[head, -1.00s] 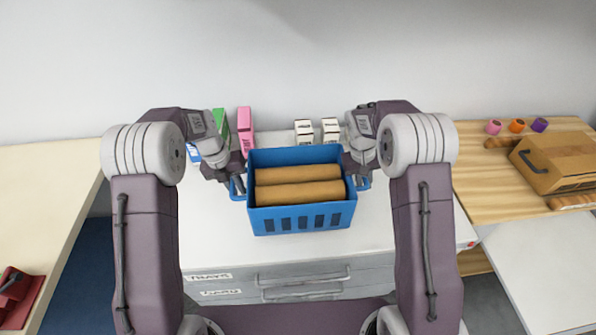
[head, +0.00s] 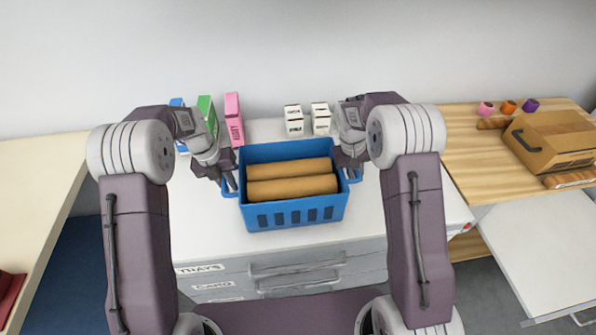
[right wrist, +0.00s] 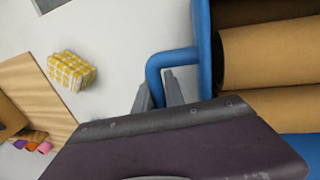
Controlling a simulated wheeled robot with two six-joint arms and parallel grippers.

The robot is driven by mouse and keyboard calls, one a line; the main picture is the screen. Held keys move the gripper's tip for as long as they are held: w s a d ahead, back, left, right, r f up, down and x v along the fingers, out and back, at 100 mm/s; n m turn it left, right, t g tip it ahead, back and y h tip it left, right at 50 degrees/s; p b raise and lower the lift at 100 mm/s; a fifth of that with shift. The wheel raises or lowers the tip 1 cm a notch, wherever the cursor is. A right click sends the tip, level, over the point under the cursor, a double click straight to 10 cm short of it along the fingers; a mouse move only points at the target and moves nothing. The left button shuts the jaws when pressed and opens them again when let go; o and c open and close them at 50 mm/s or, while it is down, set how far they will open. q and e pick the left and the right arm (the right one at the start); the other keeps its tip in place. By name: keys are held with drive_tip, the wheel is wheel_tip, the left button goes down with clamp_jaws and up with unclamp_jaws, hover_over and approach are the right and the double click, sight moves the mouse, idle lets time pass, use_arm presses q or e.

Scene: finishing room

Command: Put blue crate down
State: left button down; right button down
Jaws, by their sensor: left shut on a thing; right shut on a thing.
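The blue crate (head: 296,217) is between my two arms over the white cabinet top, with brown rolls (head: 291,178) lying in it. My left gripper (head: 231,186) is shut on the crate's left handle. My right gripper (head: 350,172) is at the right handle; in the right wrist view its fingers (right wrist: 160,95) are shut on the blue handle (right wrist: 168,60). I cannot tell whether the crate's underside touches the white top (head: 380,215).
Blue, green and pink (head: 233,118) boxes stand behind the crate at left, two small white boxes (head: 321,118) behind at right. A wooden table (head: 465,155) at right bears a cardboard carton (head: 555,140). A yellow checked item (right wrist: 72,71) shows in the right wrist view.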

use_arm(q)
drive_tip(key=c, duration=1.6)
unclamp_jaws()
drive_tip(key=shift+f, duration=0.15)
use_arm(e)
drive_tip(key=c, duration=1.6)
unclamp_jaws()
drive_tip(key=shift+f, duration=0.1)
use_arm(q)
drive_tip(key=shift+o, duration=1)
use_arm(e)
drive_tip(key=shift+o, duration=1)
use_arm(q)
drive_tip(key=shift+s, duration=0.1)
use_arm(e)
drive_tip(key=shift+s, duration=0.15)
drive_tip(key=shift+a+r, duration=0.1)
drive_tip(key=shift+r, duration=0.35)
drive_tip(key=v, duration=1.1)
drive_tip(key=shift+r, duration=0.1)
